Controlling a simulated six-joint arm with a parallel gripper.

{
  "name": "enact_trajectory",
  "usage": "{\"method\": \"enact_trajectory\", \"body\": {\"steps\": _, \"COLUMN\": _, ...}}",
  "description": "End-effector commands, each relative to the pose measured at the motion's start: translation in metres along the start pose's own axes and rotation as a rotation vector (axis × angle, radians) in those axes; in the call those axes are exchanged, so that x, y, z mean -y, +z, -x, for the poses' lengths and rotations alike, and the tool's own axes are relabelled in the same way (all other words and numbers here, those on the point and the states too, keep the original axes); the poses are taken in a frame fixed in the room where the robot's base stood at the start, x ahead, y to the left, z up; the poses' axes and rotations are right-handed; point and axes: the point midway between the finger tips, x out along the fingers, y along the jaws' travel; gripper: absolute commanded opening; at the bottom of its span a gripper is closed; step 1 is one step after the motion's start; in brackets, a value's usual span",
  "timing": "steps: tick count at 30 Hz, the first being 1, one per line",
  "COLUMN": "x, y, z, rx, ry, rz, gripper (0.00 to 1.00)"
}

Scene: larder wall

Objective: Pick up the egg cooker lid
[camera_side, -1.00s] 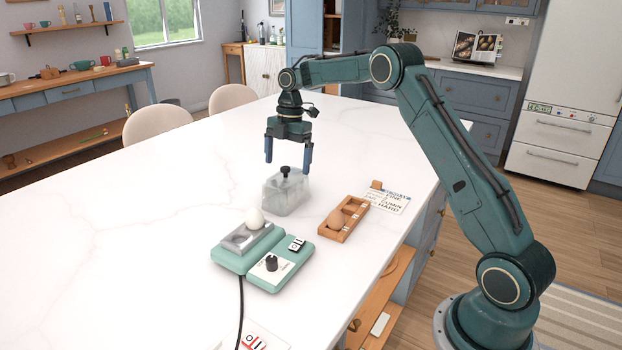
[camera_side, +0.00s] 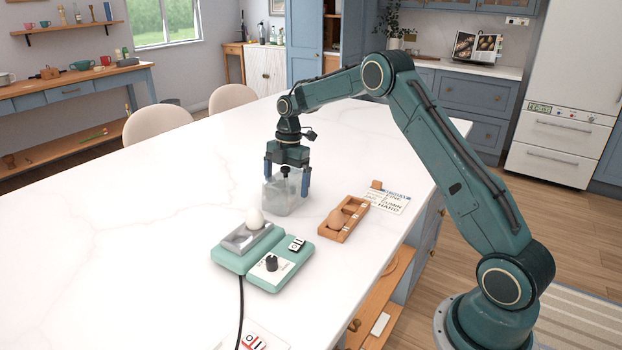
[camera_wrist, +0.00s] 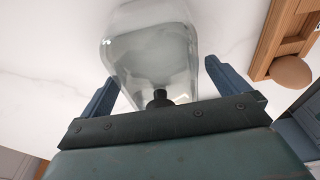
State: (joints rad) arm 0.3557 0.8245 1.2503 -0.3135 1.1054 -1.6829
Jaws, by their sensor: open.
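The egg cooker lid (camera_side: 283,197) is a clear box-shaped cover with a black knob (camera_side: 285,171) on top. It stands on the white worktop behind the egg cooker. My gripper (camera_side: 287,189) is over the lid, open, with one blue finger on each side of the knob. In the wrist view the lid (camera_wrist: 150,50) and its knob (camera_wrist: 159,97) lie between the two spread fingers (camera_wrist: 163,83). Whether a finger touches the lid I cannot tell.
A wooden egg holder (camera_side: 329,236) with a brown egg (camera_side: 337,217) stands right of the lid. A printed card (camera_side: 388,201) lies beyond it. A black cord (camera_side: 240,308) runs from the cooker to the front. The worktop (camera_side: 150,210) left of the lid is clear.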

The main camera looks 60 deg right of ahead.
Motion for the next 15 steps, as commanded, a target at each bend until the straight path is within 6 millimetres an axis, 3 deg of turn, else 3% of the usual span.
{"method": "enact_trajectory", "body": {"steps": 15, "x": -0.0002, "y": 0.0000, "z": -0.0016, "rx": 0.001, "ry": 0.001, "rz": 0.000, "gripper": 1.00}}
